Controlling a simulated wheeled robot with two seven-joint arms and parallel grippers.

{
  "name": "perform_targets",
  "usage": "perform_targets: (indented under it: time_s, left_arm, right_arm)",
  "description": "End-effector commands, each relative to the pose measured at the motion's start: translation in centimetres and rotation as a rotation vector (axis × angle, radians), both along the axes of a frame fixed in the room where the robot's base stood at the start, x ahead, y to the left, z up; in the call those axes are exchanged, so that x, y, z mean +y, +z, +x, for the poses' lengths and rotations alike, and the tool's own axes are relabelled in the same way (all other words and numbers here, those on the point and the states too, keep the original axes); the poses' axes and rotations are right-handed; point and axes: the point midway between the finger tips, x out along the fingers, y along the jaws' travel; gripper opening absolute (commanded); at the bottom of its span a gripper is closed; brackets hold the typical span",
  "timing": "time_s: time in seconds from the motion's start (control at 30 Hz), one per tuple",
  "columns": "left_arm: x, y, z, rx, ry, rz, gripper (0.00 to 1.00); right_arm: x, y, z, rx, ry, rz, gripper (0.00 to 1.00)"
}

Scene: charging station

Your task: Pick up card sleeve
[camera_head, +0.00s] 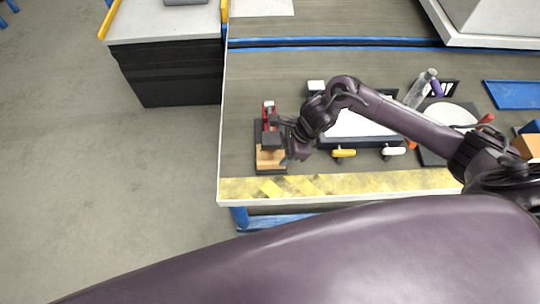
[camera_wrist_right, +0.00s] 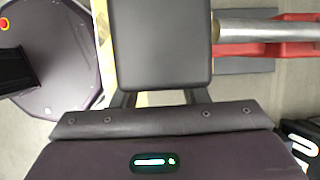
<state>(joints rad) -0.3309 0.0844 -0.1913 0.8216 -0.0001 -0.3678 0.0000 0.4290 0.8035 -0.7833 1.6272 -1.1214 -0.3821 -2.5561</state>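A dark grey rectangular piece, possibly the card sleeve (camera_head: 271,140), lies on a small dark stand at the left end of the workbench. It fills the upper middle of the right wrist view (camera_wrist_right: 158,45). My right gripper (camera_head: 284,136) reaches in from the right, right beside this piece. In the right wrist view the finger bases stand apart, and the piece covers the fingertips, so I cannot tell whether they grip it. My left gripper is out of view.
A red holder with a metal cylinder (camera_wrist_right: 262,28) is beside the piece, and a wooden block (camera_head: 270,160) is in front. A bottle (camera_head: 421,88), a plate (camera_head: 446,116) and a blue tray (camera_head: 512,95) are to the right. The yellow-striped front edge (camera_head: 340,184) is clear.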

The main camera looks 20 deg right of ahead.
Motion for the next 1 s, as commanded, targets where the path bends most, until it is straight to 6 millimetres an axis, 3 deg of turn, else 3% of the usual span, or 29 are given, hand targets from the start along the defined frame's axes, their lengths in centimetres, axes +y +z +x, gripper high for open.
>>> perform_targets:
  time_s: [0.3, 0.63, 0.93, 1.0]
  left_arm:
    - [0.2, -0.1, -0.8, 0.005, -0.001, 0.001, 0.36]
    - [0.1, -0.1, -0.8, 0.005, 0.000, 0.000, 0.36]
    - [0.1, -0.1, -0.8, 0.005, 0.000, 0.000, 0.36]
    - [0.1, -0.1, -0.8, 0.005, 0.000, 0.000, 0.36]
  right_arm:
    - [1.2, -4.4, -0.1, 0.002, -0.003, 0.003, 0.40]
    - [1.4, -5.2, 0.0, 0.000, -0.002, 0.001, 0.40]
    - [1.4, -5.1, 0.0, 0.000, -0.002, 0.001, 0.02]
    - [1.4, -5.1, 0.0, 0.000, -0.002, 0.001, 0.00]
